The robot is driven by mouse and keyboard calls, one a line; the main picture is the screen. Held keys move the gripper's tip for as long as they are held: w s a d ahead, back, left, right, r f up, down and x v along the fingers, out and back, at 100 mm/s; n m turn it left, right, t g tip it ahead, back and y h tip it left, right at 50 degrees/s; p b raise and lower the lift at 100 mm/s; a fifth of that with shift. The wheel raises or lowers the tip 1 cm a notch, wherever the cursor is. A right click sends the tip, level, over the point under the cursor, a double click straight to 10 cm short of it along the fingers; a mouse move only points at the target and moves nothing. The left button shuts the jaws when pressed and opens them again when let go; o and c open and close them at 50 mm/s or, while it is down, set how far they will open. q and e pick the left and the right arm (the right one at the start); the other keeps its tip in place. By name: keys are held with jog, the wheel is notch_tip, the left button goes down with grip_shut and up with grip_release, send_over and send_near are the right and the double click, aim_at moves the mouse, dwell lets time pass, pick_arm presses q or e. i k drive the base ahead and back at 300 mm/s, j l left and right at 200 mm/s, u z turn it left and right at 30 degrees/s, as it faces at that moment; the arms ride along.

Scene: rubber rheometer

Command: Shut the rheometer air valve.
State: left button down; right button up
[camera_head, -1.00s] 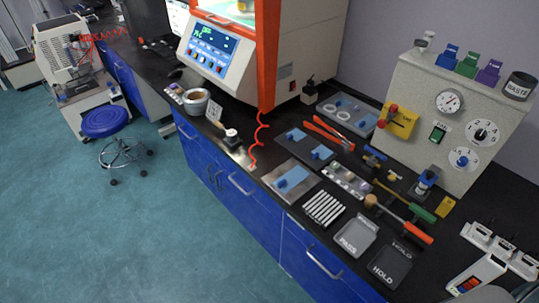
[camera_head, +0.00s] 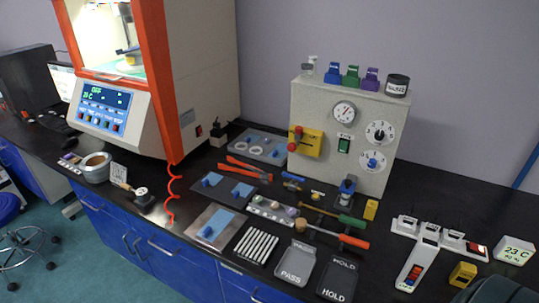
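The rheometer (camera_head: 120,110) is a white and orange machine at the upper left, with a lit display reading OFF and about 23 C. A small part with a blue handle and a brass-coloured body (camera_head: 292,181) lies on the bench right of the red-handled pliers; it looks like a valve, but whether it is open or shut is too small to tell. A yellow plate with a red knob (camera_head: 296,138) is on the left of the grey control box (camera_head: 318,108). I cannot tell which of these is the air valve. Neither gripper is in view.
A coiled red hose (camera_head: 172,195) hangs down the rheometer's front. Tools, a PASS tray (camera_head: 297,262) and a HOLD tray (camera_head: 338,278) crowd the black bench (camera_head: 445,200). White devices (camera_head: 418,262) stand at the right. Bare bench lies right of the control box.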

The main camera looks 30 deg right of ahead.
aim_at(302, 180)
jog(key=z, duration=1.15)
jog(key=l+z, duration=0.95)
jog(key=l, duration=0.2)
